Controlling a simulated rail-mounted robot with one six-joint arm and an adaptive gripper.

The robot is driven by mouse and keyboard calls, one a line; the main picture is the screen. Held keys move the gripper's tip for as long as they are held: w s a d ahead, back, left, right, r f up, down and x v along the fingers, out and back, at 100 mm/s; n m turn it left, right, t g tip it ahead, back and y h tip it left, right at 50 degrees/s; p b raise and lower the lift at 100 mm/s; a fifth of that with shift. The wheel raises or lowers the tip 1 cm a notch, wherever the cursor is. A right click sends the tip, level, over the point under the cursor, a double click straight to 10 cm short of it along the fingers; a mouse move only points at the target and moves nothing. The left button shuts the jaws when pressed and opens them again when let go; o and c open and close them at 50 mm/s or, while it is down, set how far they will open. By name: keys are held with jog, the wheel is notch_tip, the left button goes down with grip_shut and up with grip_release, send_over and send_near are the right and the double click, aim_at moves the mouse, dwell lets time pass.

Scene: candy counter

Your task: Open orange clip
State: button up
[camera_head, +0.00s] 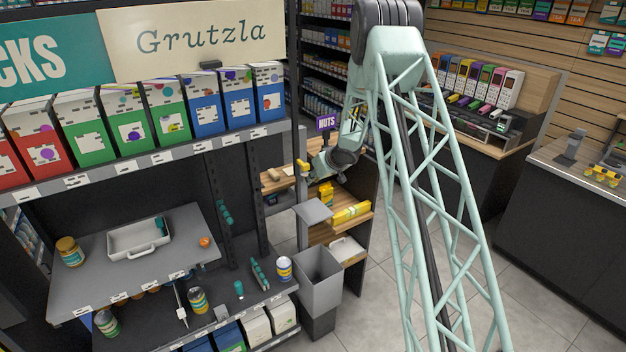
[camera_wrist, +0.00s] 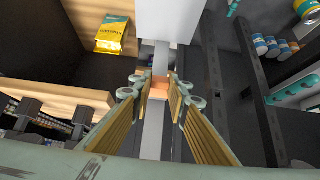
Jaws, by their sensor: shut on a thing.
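The orange clip (camera_wrist: 160,89) shows as a small orange block on a grey upright post (camera_wrist: 153,135) in the wrist view. My gripper (camera_wrist: 161,88) has its two yellow-padded fingers on either side of the clip, with the fingertips closed on it. In the head view my gripper (camera_head: 304,166) is at the post (camera_head: 302,190) beside the shelf unit. The clip itself is hard to make out there, and I cannot tell its opening state.
A grey bin (camera_head: 318,283) stands below the post. A wooden shelf (camera_head: 325,233) with yellow packs is just right of it. The dark shelf unit with a white tray (camera_head: 138,240), jars and boxes is to the left. The floor at right is clear.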

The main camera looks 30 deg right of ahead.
jog(key=o, duration=0.9)
jog(key=shift+s+r, duration=0.1)
jog(key=shift+v, duration=5.85)
